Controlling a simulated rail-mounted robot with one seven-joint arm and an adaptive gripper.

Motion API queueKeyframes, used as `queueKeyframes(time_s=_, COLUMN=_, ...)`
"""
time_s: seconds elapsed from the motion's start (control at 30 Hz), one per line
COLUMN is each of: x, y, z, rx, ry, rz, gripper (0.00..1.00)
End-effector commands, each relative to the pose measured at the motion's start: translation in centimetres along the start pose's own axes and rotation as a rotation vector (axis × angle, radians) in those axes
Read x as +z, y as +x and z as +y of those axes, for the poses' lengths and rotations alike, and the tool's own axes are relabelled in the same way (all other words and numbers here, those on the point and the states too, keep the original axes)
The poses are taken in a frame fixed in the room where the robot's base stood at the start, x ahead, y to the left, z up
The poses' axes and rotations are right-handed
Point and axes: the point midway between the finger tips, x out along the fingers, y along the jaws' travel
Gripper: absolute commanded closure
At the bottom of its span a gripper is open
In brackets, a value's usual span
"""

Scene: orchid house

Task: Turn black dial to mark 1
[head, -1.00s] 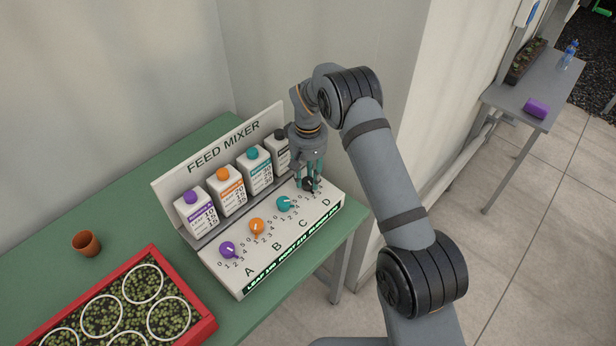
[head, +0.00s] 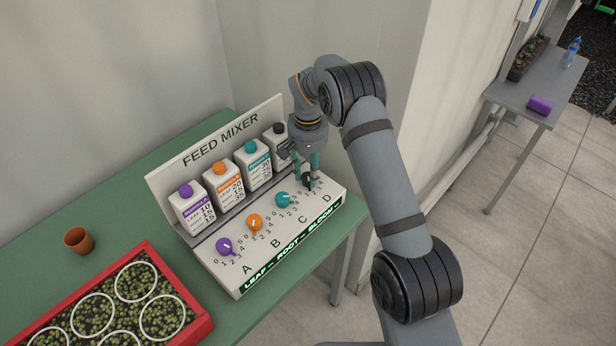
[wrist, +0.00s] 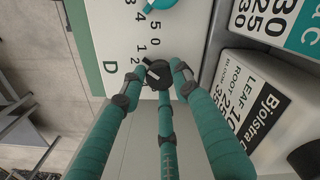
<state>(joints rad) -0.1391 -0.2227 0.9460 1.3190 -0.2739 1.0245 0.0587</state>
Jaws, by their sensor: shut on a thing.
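The black dial (wrist: 158,74) sits at the D end of the white feed mixer panel (head: 262,262). In the wrist view, my gripper (wrist: 157,78) has its teal fingers around the dial, with dark tips at its sides. It is shut on the dial. In the head view the dial (head: 308,179) is partly hidden behind the fingers.
Purple (head: 225,246), orange (head: 255,222) and teal (head: 283,200) dials line the panel. Several capped white bottles stand behind, one close beside my fingers. A red-rimmed tray (head: 206,328) and a brown pot (head: 79,240) are on the green table (head: 120,187).

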Motion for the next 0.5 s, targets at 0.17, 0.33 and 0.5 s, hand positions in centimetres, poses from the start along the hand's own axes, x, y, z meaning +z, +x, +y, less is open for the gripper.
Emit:
queueKeyframes(time_s=0.17, x=-0.04, y=0.23, z=-0.03, rx=0.000, ry=0.103, rz=0.002, gripper=0.96)
queueKeyframes(time_s=0.33, x=-0.04, y=0.14, z=-0.02, rx=0.000, ry=0.169, rz=0.001, gripper=0.96)
queueKeyframes(time_s=0.5, x=0.00, y=0.05, z=-0.03, rx=0.000, ry=0.201, rz=0.000, gripper=0.96)
